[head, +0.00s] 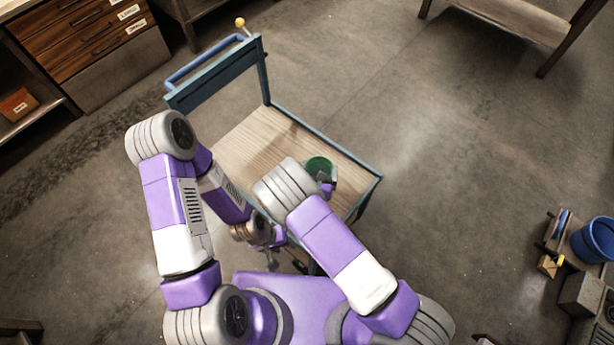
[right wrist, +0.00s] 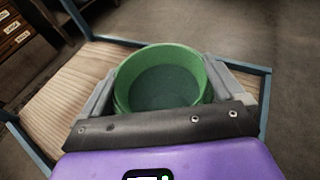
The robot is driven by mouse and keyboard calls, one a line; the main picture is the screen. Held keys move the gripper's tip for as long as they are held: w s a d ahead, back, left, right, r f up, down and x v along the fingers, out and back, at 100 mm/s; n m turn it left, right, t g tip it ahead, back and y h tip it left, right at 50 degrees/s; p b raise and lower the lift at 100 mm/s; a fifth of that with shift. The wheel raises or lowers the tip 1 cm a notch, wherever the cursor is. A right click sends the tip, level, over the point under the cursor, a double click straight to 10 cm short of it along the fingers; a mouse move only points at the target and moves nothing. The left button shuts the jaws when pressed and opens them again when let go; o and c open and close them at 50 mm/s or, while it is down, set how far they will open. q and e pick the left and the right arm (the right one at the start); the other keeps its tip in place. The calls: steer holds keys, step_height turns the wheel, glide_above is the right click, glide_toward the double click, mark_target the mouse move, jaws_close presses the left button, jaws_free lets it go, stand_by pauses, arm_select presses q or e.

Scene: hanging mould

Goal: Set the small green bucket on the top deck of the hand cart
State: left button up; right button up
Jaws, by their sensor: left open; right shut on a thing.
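The small green bucket (head: 319,166) shows in the head view beyond my right forearm, over the near right part of the hand cart's wooden top deck (head: 262,140). My right gripper (head: 328,185) is shut on the bucket, partly hidden by my arm. In the right wrist view the green bucket (right wrist: 163,80) is upright and empty between the two grey fingers of my right gripper (right wrist: 160,88), with the deck (right wrist: 60,88) behind and below. I cannot tell whether the bucket touches the deck. My left gripper (head: 272,262) is open, low by the cart's near side, and looks empty.
Most of the deck is bare. A blue bucket (head: 594,240) stands at the far right. A drawer cabinet (head: 95,40) is at upper left. Open floor lies right of the cart.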

steer(key=shift+f+b, duration=0.95)
steer(key=shift+f, duration=2.45)
steer(key=shift+f, duration=0.2)
steer(key=o, duration=1)
steer(key=shift+c, duration=0.2)
steer(key=shift+r, duration=0.25)
steer(key=p+v, duration=0.2)
steer(key=v, duration=0.5)
steer(key=shift+s, duration=0.2)
